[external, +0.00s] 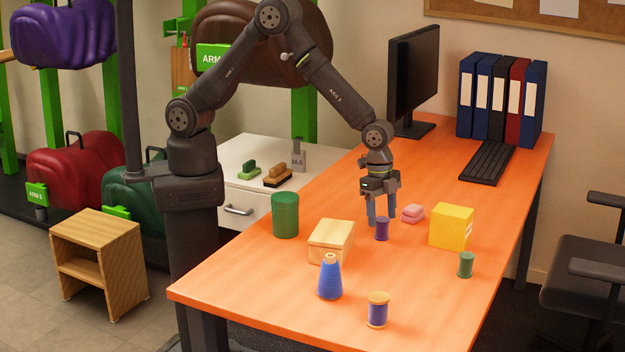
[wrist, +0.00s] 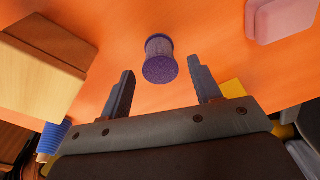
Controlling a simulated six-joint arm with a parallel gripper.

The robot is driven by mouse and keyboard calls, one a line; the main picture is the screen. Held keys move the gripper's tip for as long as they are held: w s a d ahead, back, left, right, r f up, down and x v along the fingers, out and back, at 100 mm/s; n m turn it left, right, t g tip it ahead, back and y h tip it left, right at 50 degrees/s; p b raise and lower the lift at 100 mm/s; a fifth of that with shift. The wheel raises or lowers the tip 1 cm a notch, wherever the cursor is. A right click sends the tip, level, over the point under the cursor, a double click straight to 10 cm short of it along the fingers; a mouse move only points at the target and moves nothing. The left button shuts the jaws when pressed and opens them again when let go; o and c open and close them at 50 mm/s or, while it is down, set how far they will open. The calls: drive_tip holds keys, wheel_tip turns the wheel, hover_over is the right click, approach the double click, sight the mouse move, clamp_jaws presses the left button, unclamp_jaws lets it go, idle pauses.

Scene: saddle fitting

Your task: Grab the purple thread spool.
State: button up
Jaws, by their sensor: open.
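The purple thread spool (external: 382,229) stands upright on the orange table, between the wooden box and the pink blocks. In the wrist view the spool (wrist: 160,60) is ahead of the fingertips, in line with the gap between them. My gripper (external: 378,222) is above the table and right by the spool, with its fingers pointing down. It also shows in the wrist view (wrist: 160,72), where its two fingers are spread with nothing between them. The spool partly overlaps the fingers in the external view, and I cannot tell the exact height gap.
Around it stand a wooden box (external: 331,241), pink blocks (external: 413,214), a yellow box (external: 451,227), a green spool (external: 466,265), a blue cone (external: 330,281), a blue spool with orange ends (external: 377,312) and a green cylinder (external: 285,215). The orange table (external: 270,290) is bare near its front edge.

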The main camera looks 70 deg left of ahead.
sight(382, 219)
wheel_tip(382, 219, down, 3)
drive_tip(key=shift+w+d+f, duration=0.1)
drive_tip(key=shift+f, duration=0.1)
drive_tip(key=c, duration=1)
drive_tip(key=shift+r, duration=0.15)
